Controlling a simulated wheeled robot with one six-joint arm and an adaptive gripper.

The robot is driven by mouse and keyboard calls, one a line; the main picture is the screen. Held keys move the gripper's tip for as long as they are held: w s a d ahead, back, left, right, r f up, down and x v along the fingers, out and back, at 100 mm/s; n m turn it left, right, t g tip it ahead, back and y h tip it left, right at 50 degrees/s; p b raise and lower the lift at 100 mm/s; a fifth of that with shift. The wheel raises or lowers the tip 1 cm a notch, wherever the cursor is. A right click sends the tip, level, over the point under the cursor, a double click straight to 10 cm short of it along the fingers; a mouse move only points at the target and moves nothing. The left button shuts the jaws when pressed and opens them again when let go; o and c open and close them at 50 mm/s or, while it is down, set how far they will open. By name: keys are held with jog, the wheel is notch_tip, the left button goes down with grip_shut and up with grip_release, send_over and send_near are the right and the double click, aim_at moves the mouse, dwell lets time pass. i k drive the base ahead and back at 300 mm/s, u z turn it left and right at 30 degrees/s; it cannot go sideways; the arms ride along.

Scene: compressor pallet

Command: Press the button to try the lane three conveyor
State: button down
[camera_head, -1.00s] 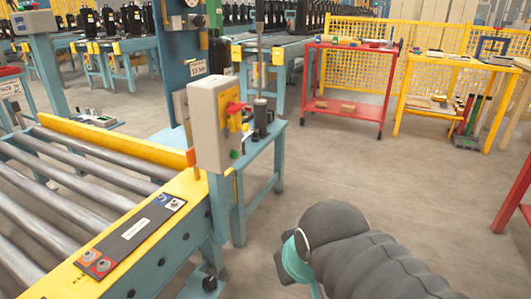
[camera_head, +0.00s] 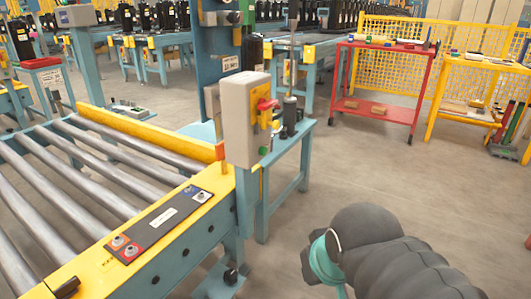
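A roller conveyor (camera_head: 95,190) with a yellow side rail fills the left. On its rail lies a dark control plate (camera_head: 160,222) with a white label, two buttons on red patches (camera_head: 124,246) at the near end and smaller blue and white patches (camera_head: 190,190) at the far end. The labels are too small to read, so I cannot tell the lane number. A grey control box (camera_head: 247,118) with a red handle on yellow and a green button stands past the rail's far end. My dark arm shows at the lower right; my gripper is out of view.
A red cart (camera_head: 380,107) and a yellow workbench (camera_head: 462,62) stand at the back right. A teal stand (camera_head: 290,165) is beside the control box. The grey floor in the middle and right is clear.

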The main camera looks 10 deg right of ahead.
aim_at(263, 150)
jog(key=z, duration=0.6)
jog(key=k, duration=0.55)
jog(key=z, duration=0.7)
